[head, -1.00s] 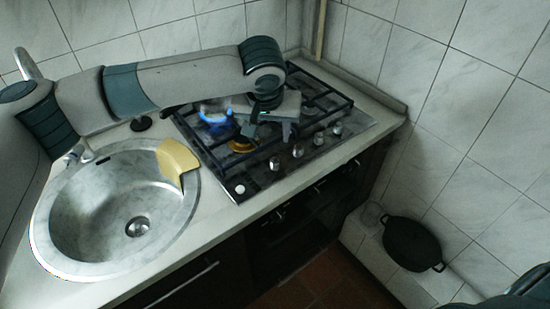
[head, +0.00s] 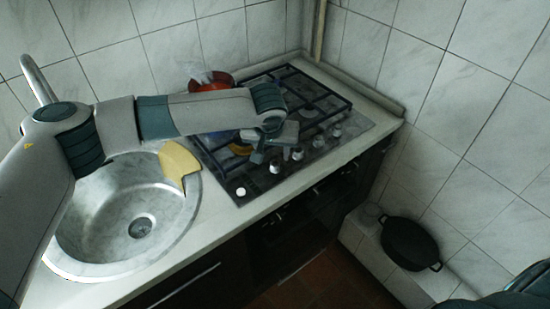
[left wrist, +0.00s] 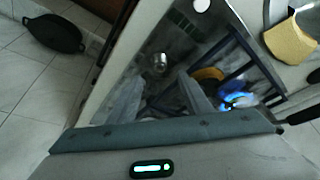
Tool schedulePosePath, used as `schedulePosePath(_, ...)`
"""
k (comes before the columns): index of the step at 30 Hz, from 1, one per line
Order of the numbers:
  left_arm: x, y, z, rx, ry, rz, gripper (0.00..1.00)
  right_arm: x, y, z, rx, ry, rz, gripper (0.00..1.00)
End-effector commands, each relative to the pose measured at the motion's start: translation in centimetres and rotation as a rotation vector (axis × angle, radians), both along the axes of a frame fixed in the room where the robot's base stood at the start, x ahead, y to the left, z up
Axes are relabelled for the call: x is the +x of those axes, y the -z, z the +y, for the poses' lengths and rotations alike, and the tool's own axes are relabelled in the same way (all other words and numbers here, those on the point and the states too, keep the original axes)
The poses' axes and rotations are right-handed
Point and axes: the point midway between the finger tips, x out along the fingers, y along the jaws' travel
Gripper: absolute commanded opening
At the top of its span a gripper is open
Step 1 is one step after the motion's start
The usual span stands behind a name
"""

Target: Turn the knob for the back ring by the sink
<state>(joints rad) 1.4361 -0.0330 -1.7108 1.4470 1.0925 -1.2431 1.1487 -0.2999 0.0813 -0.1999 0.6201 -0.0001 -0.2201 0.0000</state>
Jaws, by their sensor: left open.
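The black hob (head: 225,172) has a row of several metal knobs along its front edge. The knob nearest the sink (head: 275,167) is just below my left gripper (head: 272,156). My left gripper is open, its fingers pointing down at the knob row. In the left wrist view a round metal knob (left wrist: 158,63) shows just beyond and between the two spread fingertips (left wrist: 158,82); I cannot tell whether they touch it. A blue flame (left wrist: 236,100) burns at the back ring by the sink, mostly hidden by my arm in the head view. My right gripper is not visible.
The round sink (head: 85,222) lies left of the hob, with a yellow cloth (head: 178,160) on its rim. A red pot (head: 212,79) stands behind my arm. A white button (head: 240,191) is at the hob's front corner. A black pan (head: 410,243) sits on the low ledge at right.

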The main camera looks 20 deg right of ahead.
Motion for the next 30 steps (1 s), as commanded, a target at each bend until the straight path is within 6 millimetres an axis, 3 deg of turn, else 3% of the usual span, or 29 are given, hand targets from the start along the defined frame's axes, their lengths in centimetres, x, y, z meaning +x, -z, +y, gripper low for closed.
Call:
schedulePosePath(13,2.4,6.3,-1.2,0.001,0.000,0.001,0.45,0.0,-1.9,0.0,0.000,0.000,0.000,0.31)
schedulePosePath(28,2.8,7.5,-1.3,0.000,0.001,-0.001,0.45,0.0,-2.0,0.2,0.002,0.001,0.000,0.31)
schedulePosePath(29,2.8,7.5,-1.3,0.000,0.001,-0.001,0.43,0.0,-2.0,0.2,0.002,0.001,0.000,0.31)
schedulePosePath(30,2.8,7.5,-1.3,0.000,0.000,-0.001,0.33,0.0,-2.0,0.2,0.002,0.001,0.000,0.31)
